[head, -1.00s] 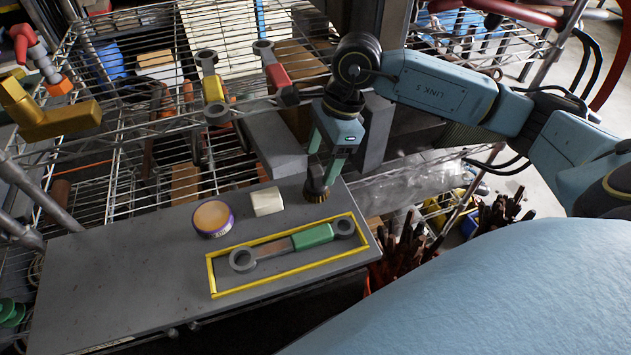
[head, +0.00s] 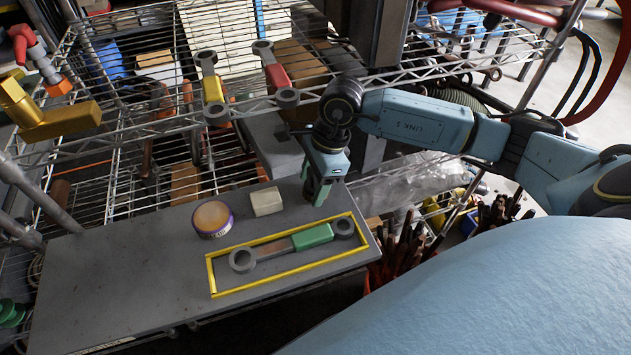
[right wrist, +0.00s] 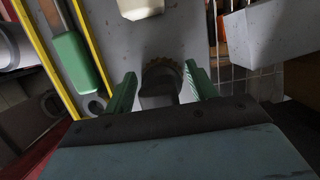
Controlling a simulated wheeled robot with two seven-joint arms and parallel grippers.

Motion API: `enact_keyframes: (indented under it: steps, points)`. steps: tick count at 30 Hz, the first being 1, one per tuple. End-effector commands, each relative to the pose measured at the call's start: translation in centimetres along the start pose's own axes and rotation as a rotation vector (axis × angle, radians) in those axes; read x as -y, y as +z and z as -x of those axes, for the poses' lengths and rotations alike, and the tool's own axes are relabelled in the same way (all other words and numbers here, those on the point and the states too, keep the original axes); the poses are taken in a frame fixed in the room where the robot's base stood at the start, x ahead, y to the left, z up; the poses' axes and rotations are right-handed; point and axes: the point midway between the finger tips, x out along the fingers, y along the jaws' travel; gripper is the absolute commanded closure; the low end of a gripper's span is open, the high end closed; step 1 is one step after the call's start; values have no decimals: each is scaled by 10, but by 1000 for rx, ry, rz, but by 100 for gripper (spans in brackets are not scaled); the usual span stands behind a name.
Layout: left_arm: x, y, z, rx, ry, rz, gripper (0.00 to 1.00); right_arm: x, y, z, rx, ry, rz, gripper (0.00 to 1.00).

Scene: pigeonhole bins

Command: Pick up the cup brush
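The cup brush (right wrist: 160,80), dark with a brownish bristle rim, stands on the grey board between the fingers of my right gripper (right wrist: 161,90) in the right wrist view. Gaps show on both sides of it, and the green fingers are open. In the head view, my right gripper (head: 317,190) is low over the board's far right part and hides the brush. My left gripper is not in view.
On the grey board (head: 110,275) are a green-gripped wrench (head: 312,236) inside a yellow frame (head: 245,292), a pale block (head: 266,201) and a purple-edged round tin (head: 212,217). Behind are wire shelves with red (head: 277,75) and yellow (head: 213,88) wrenches. The board's left part is clear.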

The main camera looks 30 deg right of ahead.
Motion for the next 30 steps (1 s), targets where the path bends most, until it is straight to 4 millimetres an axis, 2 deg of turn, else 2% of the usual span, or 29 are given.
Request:
enact_keyframes:
  steps: [2, 9, 17, 22, 30]
  points:
    - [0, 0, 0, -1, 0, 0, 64, 0, 0, 0, 0, 0, 0, 54]
    - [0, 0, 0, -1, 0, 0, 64, 0, 0, 1, 1, -1, 0, 86]
    - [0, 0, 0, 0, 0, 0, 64, 0, 0, 2, 0, -2, 0, 86]
    - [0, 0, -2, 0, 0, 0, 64, -3, 2, 11, 0, -4, 1, 86]
    - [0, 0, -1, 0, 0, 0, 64, -3, 16, 58, 1, -7, 2, 86]
